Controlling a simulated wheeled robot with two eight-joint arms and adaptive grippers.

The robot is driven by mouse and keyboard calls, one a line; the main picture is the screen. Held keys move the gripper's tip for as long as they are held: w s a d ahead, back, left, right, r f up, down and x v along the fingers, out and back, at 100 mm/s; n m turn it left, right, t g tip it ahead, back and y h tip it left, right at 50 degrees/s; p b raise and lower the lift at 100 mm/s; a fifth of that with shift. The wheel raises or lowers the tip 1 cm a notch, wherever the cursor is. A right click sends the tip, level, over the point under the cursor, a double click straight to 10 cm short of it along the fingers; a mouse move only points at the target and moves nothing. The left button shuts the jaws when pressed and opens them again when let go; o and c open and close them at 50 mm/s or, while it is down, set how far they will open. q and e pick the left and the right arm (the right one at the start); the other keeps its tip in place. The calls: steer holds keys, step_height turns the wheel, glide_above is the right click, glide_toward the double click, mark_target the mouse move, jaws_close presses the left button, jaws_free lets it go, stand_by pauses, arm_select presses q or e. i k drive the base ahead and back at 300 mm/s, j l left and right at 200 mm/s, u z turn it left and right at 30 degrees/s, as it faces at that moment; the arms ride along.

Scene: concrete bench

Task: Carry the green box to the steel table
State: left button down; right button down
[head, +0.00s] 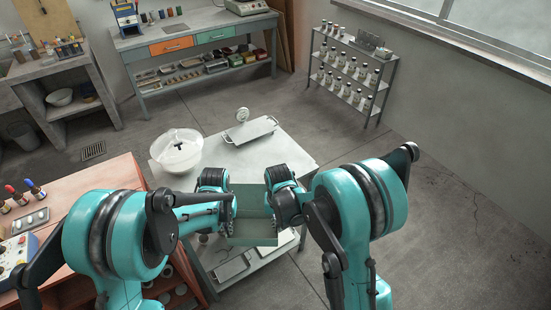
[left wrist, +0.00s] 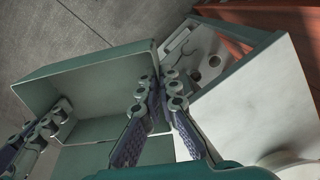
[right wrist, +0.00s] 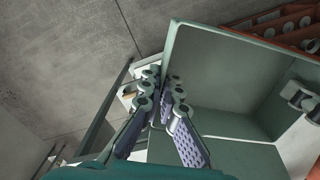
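The green box (head: 254,228) is open-topped and looks empty. It is held between my two grippers at the near edge of the pale steel table (head: 285,150). My left gripper (head: 228,211) is shut on the box's left wall; in the left wrist view its fingers (left wrist: 160,85) straddle that wall. My right gripper (head: 272,208) is shut on the opposite wall; in the right wrist view its fingers (right wrist: 162,85) straddle it. I cannot tell whether the box's underside touches the table. My arms hide part of the table's near side.
A white bowl (head: 170,160) stands on the table's left side, with a scale-like tray (head: 250,131) at the back. A red-brown bench (head: 105,180) is at left. A bottle rack (head: 348,80) stands far right. The table's right side is clear.

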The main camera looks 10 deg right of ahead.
mark_target(250, 164)
steer(key=i+l+z, duration=0.1)
steer(key=z, duration=0.35)
steer(key=i+z, duration=0.25)
steer(key=z, duration=0.2)
steer(key=i+z, duration=0.15)
steer(key=z, duration=0.35)
steer(key=i+l+z, duration=0.1)
steer(key=i+z, duration=0.4)
steer(key=i, duration=0.15)
steer(key=i+u, duration=0.15)
steer(key=u, duration=0.25)
steer(key=i+l+u, duration=0.1)
steer(key=u, duration=0.75)
steer(key=i+u, duration=0.15)
steer(key=u, duration=0.3)
steer(key=l+u, duration=0.1)
steer(key=u, duration=0.3)
steer(key=i+u, duration=0.2)
steer(key=u, duration=0.55)
steer(key=i+u, duration=0.15)
